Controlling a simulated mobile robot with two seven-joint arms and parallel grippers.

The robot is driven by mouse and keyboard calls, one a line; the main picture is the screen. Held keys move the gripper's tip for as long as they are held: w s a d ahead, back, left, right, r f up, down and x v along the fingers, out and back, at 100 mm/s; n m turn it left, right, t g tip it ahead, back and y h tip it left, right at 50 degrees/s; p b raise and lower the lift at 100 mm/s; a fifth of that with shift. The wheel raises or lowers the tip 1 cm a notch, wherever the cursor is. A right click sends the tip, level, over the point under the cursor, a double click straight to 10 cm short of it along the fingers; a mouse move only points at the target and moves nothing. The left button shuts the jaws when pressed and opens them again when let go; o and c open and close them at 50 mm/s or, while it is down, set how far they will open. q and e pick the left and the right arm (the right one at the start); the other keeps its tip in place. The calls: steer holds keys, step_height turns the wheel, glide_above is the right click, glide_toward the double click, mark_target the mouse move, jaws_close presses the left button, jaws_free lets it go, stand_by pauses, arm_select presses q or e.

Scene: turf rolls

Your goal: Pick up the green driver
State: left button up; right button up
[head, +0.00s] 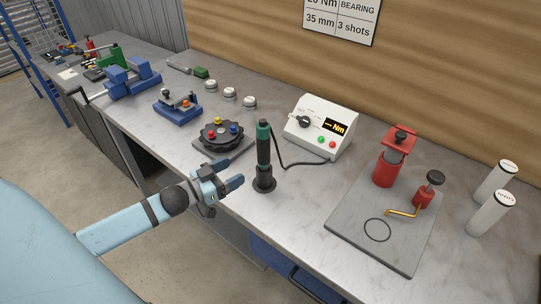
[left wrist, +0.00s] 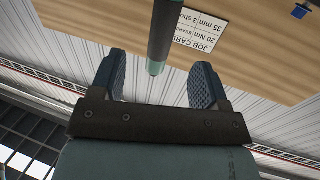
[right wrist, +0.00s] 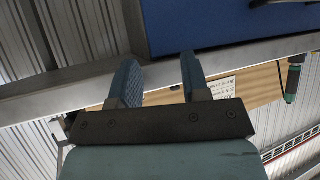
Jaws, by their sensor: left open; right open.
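The green driver (head: 263,147) stands upright in a round black base on the grey bench, with a dark body, a green collar and a black cable. My left gripper (head: 234,172) is open and empty just left of the driver, fingers pointing toward it. In the left wrist view the driver (left wrist: 165,38) shows beyond the gap between the two open fingers (left wrist: 159,60), not touching them. My right gripper (right wrist: 160,58) is open and empty. It is out of the head view. In the right wrist view the driver (right wrist: 292,82) appears at the far right.
A control box (head: 319,128) stands behind the driver, joined by the cable. A round dial fixture (head: 222,135) sits left of it. A grey plate (head: 345,215) with red tools lies to the right. A blue drawer or cabinet (right wrist: 215,22) edge is above the right gripper.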

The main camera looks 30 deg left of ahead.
mark_target(269, 150)
arm_select(q)
steer(key=p+x, duration=0.1)
steer(key=x, duration=0.6)
steer(key=shift+w, duration=0.4)
steer(key=shift+w+d, duration=0.1)
steer(key=shift+w, duration=0.25)
steer(key=p+x, duration=0.1)
steer(key=x, duration=0.3)
steer(key=shift+w+r+p, duration=0.1)
steer(key=shift+w+p, duration=0.15)
steer(key=shift+p, duration=0.15)
steer(key=shift+w, duration=0.3)
steer(key=c, duration=1.1)
